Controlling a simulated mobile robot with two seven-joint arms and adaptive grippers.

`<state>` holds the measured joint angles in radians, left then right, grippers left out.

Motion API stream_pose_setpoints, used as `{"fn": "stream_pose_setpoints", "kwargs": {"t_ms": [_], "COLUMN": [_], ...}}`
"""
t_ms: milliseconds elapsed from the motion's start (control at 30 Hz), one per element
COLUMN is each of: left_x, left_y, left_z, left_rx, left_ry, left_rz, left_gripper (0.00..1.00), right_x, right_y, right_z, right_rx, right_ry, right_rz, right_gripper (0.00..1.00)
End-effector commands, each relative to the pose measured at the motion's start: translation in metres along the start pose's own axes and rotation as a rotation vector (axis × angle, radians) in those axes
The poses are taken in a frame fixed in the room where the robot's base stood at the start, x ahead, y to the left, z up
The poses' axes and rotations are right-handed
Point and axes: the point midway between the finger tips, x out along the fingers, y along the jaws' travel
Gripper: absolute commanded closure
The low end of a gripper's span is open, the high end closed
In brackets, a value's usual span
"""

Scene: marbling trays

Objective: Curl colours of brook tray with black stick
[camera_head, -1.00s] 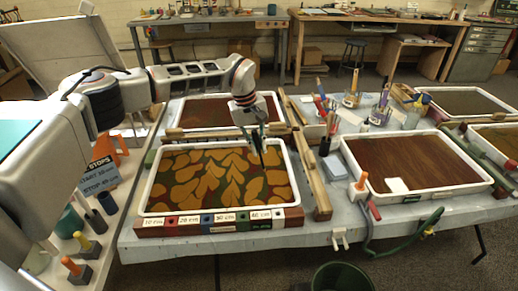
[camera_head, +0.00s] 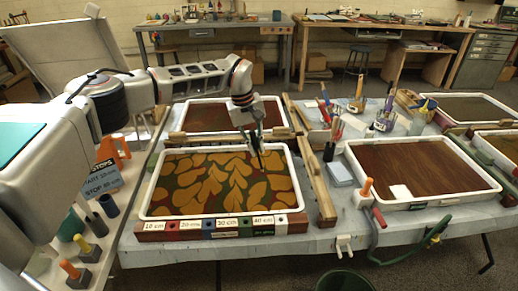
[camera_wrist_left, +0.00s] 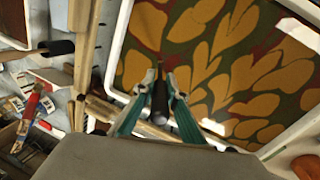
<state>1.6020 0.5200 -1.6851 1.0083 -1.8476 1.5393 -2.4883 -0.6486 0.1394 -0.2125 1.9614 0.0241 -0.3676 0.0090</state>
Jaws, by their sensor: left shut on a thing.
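A white-rimmed tray (camera_head: 150,193) holds dark red and green liquid with yellow-orange leaf-like shapes; it also shows in the left wrist view (camera_wrist_left: 283,140). My left gripper (camera_head: 256,142) is above the far right part of this tray. It is shut on a thin black stick (camera_head: 259,158), which points down toward the coloured surface. In the left wrist view the stick's dark end (camera_wrist_left: 159,103) sits between the fingers. I cannot tell whether the stick's tip touches the liquid. My right gripper is not in view.
A plain reddish-brown tray (camera_head: 345,160) stands to the right, with another brown tray (camera_head: 184,116) behind. A wooden bar (camera_head: 318,185) lies along the coloured tray's right side. Jars and tools (camera_head: 385,112) stand between the trays. A green hose (camera_head: 425,237) hangs at the front.

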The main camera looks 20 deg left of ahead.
Motion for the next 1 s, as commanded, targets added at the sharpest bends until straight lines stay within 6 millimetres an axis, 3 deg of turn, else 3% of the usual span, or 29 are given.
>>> {"fn": "stream_pose_setpoints", "kwargs": {"t_ms": [1000], "left_x": [-0.004], "left_y": [-0.020], "left_z": [-0.011], "left_rx": [0.000], "left_ry": [-0.001], "left_rz": [0.000], "left_gripper": [0.99], "right_x": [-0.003], "right_y": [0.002], "right_z": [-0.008], "right_rx": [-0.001], "right_ry": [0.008], "right_rz": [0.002], "right_gripper": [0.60]}}
